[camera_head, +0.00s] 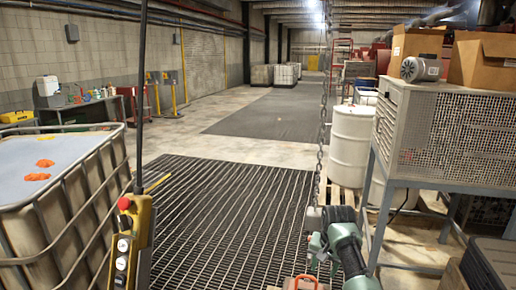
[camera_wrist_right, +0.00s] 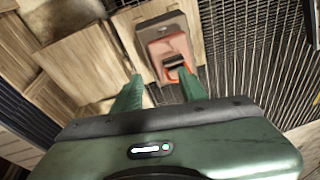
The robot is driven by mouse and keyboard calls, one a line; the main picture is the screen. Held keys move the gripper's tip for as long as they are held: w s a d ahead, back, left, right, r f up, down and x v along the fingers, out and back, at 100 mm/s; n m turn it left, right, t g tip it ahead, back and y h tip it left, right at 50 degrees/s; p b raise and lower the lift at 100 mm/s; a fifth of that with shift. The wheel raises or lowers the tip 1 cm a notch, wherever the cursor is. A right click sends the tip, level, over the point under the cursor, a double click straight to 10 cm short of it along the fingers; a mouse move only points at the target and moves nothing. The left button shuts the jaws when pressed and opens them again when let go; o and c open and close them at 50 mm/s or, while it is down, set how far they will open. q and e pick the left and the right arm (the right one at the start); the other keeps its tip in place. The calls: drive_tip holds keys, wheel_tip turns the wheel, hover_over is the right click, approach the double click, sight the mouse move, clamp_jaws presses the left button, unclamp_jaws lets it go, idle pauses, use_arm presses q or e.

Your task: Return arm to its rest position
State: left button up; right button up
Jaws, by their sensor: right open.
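My right arm (camera_head: 350,252) is green and black and reaches in from the bottom right of the head view. Its gripper (camera_head: 320,258) is beside the lower end of a hanging chain (camera_head: 322,130). In the right wrist view the two green fingers of the gripper (camera_wrist_right: 163,88) stand apart, open. A red and grey block with a black part (camera_wrist_right: 168,48) shows beyond the fingertips; I cannot tell its distance, and nothing is clearly gripped. My left arm and gripper are not in view.
A yellow control pendant (camera_head: 133,240) hangs at the left front beside a caged tank (camera_head: 75,205). A white drum (camera_head: 350,145) and a perforated metal stand (camera_head: 440,135) with boxes are at right. Floor grating (camera_head: 215,215) lies open in the middle. Wooden boards (camera_wrist_right: 85,60) show in the wrist view.

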drive_tip(key=s+d+f+n+b, duration=0.1)
drive_tip(key=s+f+b, duration=0.1)
drive_tip(key=s+f, duration=0.9)
drive_tip(key=s+d+f+n+g+b, duration=0.1)
drive_tip(key=s+f, duration=0.3)
drive_tip(key=f, duration=1.3)
drive_tip(key=s+d+f+n+b, duration=0.1)
drive_tip(key=s+f+n+b, duration=0.1)
drive_tip(key=s+f, duration=0.85)
drive_tip(key=s+f+n+b, duration=0.1)
drive_tip(key=s+f, duration=0.5)
drive_tip(key=s, duration=0.6)
drive_tip(key=s+f+n+b, duration=0.1)
drive_tip(key=s+f, duration=0.6)
drive_tip(key=s, duration=0.5)
drive_tip(key=s+f+n+g+b, duration=0.1)
drive_tip(key=s+f, duration=0.6)
drive_tip(key=s, duration=0.5)
drive_tip(key=shift+s+d, duration=0.2)
drive_tip(key=shift+s, duration=0.15)
